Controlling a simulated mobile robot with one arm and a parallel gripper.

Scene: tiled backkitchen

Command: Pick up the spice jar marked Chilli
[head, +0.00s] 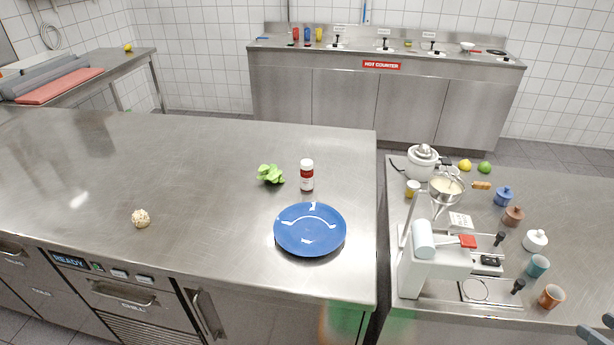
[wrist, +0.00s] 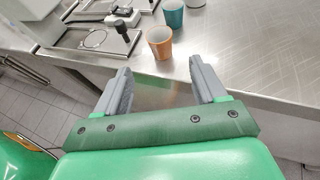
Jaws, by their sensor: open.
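A small jar with a white lid and a red and white label (head: 307,175) stands upright on the steel counter in the head view, behind a blue plate. Its label is too small to read, so I cannot tell whether it says Chilli. It does not show in the wrist view. My gripper (wrist: 160,78) is open and empty, by the front edge of the right-hand counter and far from the jar. An orange cup (wrist: 160,42) stands on that counter beyond the fingers. A grey piece of my gripper shows at the head view's bottom right corner.
The blue plate (head: 310,230) lies close in front of the jar, and a green leafy item (head: 270,174) lies left of it. The left steel counter (head: 190,165) is mostly clear.

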